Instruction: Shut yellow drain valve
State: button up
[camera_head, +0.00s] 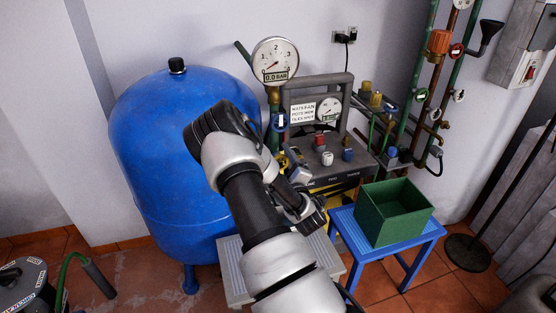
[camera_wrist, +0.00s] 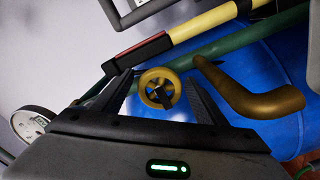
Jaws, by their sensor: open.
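A small yellow-brass handwheel valve (camera_wrist: 147,88) shows in the wrist view, with a round rim and a dark hub. My gripper (camera_wrist: 160,77) is open, with one dark finger on each side of the wheel in the picture. I see no clear contact between the fingers and the wheel, and the depth between them is hard to tell. A curved brass outlet pipe (camera_wrist: 262,104) is just right of the right finger.
A blue tank (camera_head: 155,150) stands left of my arm. A pump unit with a grey handle (camera_head: 318,79) and a pressure gauge (camera_head: 275,58) are behind. A green box (camera_head: 385,225) sits on a blue stool (camera_head: 345,226) at right. A yellow bar (camera_wrist: 205,20) crosses above the wheel.

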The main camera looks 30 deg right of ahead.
jog(key=c, duration=1)
jog(key=shift+c, duration=0.2)
jog(key=shift+m, duration=0.3)
jog(key=m+b, duration=0.1)
jog(key=m, duration=0.2)
jog(key=shift+b, duration=0.4)
jog(key=m+b, duration=0.1)
jog(key=m, duration=0.4)
jog(key=shift+r+b, duration=0.1)
jog(key=shift+b, duration=0.2)
jog(key=m, duration=0.9)
jog(key=shift+m, duration=0.3)
